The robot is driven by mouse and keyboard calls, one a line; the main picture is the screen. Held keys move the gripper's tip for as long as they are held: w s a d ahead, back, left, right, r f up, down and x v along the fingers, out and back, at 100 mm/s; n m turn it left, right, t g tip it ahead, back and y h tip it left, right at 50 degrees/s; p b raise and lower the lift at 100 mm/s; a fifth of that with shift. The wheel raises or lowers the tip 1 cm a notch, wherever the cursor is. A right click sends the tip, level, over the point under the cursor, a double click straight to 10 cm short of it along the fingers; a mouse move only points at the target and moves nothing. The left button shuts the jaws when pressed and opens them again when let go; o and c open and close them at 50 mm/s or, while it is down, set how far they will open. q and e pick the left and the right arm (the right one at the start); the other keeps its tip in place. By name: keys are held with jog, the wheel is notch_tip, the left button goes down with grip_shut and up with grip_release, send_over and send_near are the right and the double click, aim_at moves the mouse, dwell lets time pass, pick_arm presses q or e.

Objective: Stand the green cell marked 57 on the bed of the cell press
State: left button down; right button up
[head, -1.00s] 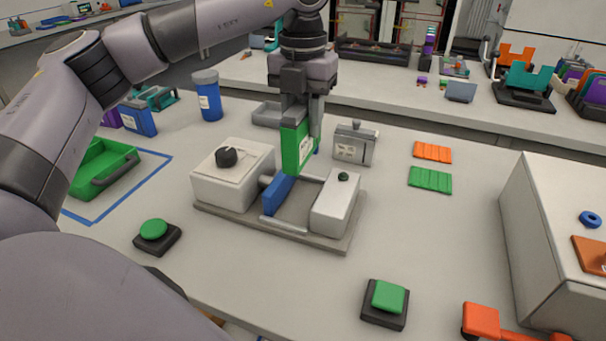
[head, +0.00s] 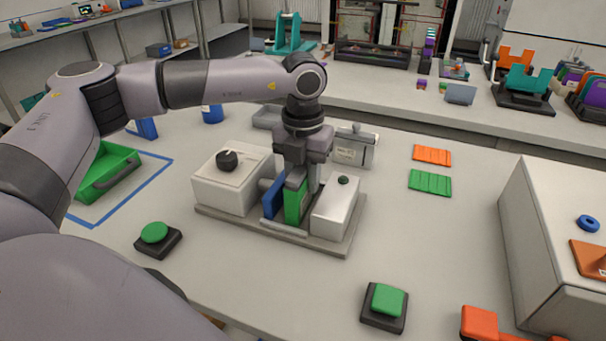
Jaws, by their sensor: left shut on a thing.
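The green cell (head: 293,204) stands upright between the blue plate (head: 272,197) and the white block (head: 336,208) of the cell press (head: 238,222). Its lower end is down at the press bed; whether it touches the bed I cannot tell. Its marking is not readable from here. My left gripper (head: 299,180) points down from above and is shut on the green cell's upper part. The gripper hides part of the press behind it. My right gripper is not in view.
A green push button (head: 154,233) stands left of the press and another (head: 387,299) at the front right. A green tray (head: 108,172) lies at left. A grey metal box (head: 354,148) stands close behind the press. Orange (head: 432,155) and green (head: 430,183) pads lie to the right.

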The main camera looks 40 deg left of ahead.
pick_arm(q)
jog(key=shift+f, duration=0.1)
jog(key=c, duration=1)
grip_release()
jog(key=shift+c, duration=0.2)
notch_tip(320, 180, up, 12)
jog(key=shift+r, duration=0.15)
